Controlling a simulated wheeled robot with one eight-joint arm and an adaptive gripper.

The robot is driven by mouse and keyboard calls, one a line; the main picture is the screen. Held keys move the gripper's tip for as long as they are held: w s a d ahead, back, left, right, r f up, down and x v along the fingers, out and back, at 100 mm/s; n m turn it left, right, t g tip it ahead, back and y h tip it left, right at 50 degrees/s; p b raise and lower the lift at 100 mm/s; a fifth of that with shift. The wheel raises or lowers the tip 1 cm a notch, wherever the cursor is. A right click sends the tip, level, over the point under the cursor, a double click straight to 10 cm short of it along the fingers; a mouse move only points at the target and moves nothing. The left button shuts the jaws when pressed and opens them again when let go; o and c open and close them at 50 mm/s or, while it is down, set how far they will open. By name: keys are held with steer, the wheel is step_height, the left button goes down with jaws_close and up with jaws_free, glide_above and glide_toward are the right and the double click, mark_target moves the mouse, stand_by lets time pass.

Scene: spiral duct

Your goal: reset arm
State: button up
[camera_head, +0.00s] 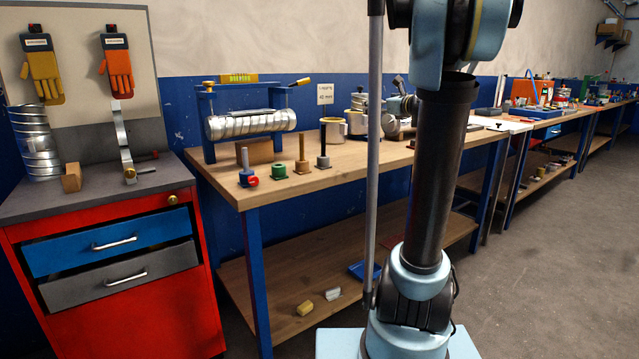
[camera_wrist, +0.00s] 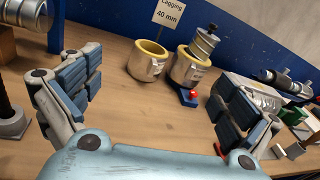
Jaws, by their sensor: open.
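My gripper (camera_wrist: 150,100) shows in the wrist view with its two padded fingers spread wide apart, one at the left and one at the right. It is open and nothing is between the fingers. My arm stands in front of the bench in the head view, partly hiding the bench's right part.
The wooden bench (camera_head: 350,160) carries a spiral duct on a blue stand (camera_head: 250,122) and several small pegs. A red cabinet (camera_head: 120,310) stands at the left. A sign reading 40 mm (camera_wrist: 170,14) stands behind the pots. The floor at the right (camera_head: 560,260) is clear.

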steer(key=s+a+f+n+g, duration=0.45)
steer(key=s+f+n, duration=0.4)
steer(key=s, duration=0.25)
steer(key=s+a+f+n+g, duration=0.4)
steer(key=s+a+f+n, duration=0.2)
steer(key=s+f+n, duration=0.35)
steer(key=s+d+f+n+g+h, duration=0.1)
steer(key=s+d+f+n+h, duration=0.1)
steer(key=s+f, duration=0.4)
steer(key=s+d+f+n+g+h, duration=0.2)
steer(key=s+f+n, duration=0.3)
steer(key=s, duration=0.4)
steer(key=s+d+f+n+g+h, duration=0.2)
steer(key=s+d+f+n+h, duration=0.1)
steer(key=s+f, duration=0.4)
steer(key=shift+s+d+n, duration=0.45)
steer(key=shift+n, duration=0.25)
